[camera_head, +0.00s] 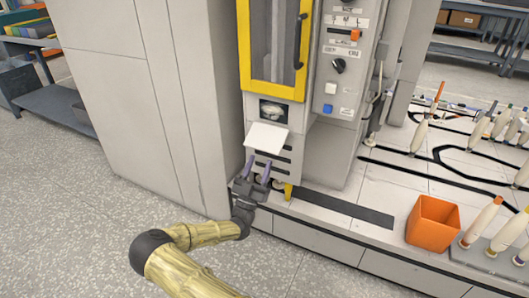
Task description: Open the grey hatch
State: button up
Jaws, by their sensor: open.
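A light grey flap (267,137), which looks like the grey hatch, sticks out at a slant from the front of the machine, below the yellow-framed door. Just above it is an opening (273,110) with a pale round thing partly visible inside. The flap looks swung down and outward from this opening. My gripper (257,168) is just below the flap, in front of the dark slots in the machine's lower front. Its two purple-tinted fingers are apart with nothing seen between them. I cannot tell whether a finger touches the flap.
The yellow-framed door (273,45) has a dark handle. A control panel (340,60) with knobs and buttons is at its right. An orange bin (433,222) and several bobbins stand on the white deck at right. A tall grey cabinet (135,90) fills the left. The floor is clear.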

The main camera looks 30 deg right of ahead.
aim_at(265, 149)
jog(key=b+x, duration=0.1)
jog(key=x, duration=0.5)
grip_shut()
